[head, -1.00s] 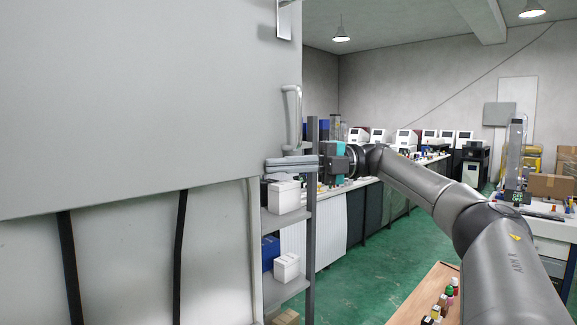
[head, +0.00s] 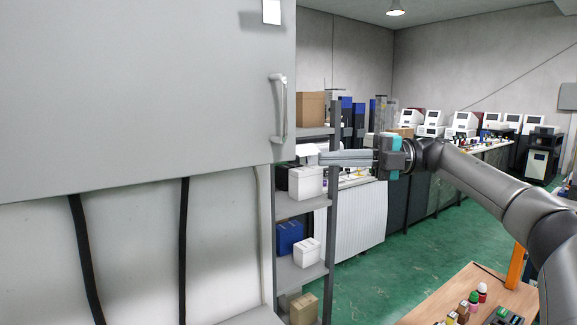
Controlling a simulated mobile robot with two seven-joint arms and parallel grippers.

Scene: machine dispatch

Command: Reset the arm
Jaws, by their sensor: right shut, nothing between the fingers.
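My right arm reaches in from the right side of the head view. Its gripper (head: 322,157) is level, points left, and is shut with nothing held. The fingertips are in front of the shelf rack, below and to the right of the handle (head: 278,107) of a large grey cabinet door (head: 140,90). The gripper looks clear of the handle. My left gripper is not in view.
The grey cabinet fills the left. A shelf rack (head: 328,225) beside it holds white boxes (head: 307,182), a blue bin (head: 289,238) and cardboard boxes (head: 310,108). A wooden table (head: 455,293) with small bottles stands at lower right. Green floor (head: 375,270) lies open between.

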